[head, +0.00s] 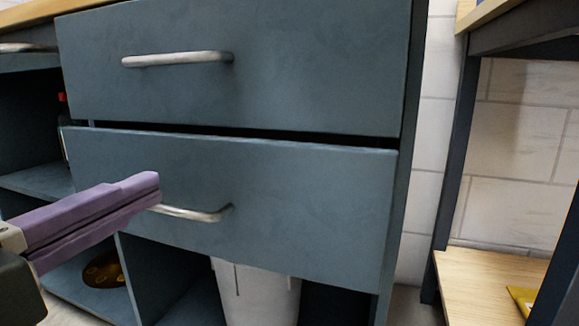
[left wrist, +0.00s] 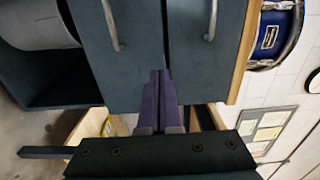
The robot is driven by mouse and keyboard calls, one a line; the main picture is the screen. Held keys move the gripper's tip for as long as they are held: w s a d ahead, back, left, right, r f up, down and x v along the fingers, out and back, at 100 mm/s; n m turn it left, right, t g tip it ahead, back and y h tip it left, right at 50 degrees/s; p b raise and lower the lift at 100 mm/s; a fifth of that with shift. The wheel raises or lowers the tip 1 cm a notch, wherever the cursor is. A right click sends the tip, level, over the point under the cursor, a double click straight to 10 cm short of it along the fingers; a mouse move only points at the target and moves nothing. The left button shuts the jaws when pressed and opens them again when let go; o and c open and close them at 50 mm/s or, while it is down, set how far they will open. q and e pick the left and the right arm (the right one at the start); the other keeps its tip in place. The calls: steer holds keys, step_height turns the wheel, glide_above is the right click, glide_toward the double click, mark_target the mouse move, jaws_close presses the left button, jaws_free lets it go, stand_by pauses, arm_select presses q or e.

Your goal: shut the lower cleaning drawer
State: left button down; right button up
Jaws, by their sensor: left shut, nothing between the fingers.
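The lower drawer (head: 290,205) has a blue-grey front with a silver bar handle (head: 190,214). It stands out a little from the cabinet, its top edge showing below a dark gap. My left gripper (head: 155,187), with purple fingers, is shut and empty. In the head view its tips overlap the drawer front just above the handle's left end; I cannot tell whether they touch. The left wrist view is turned sideways: the lower drawer (left wrist: 125,70) is left of the gap and the fingertips (left wrist: 160,74) lie near its upper edge. My right gripper is not in view.
The upper drawer (head: 300,60) looks closed. Below the lower drawer are a white bin (head: 258,295) and open shelves (head: 65,180) at the left. A wooden-shelved rack (head: 485,280) stands at the right. The left wrist view shows a blue drum (left wrist: 272,32) on top.

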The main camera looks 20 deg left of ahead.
arm_select(q)
steer(key=b, duration=0.8)
glide_toward(235, 148)
steer(key=w, duration=0.5)
steer(key=shift+w+d, duration=0.35)
steer(key=shift+w, duration=0.55)
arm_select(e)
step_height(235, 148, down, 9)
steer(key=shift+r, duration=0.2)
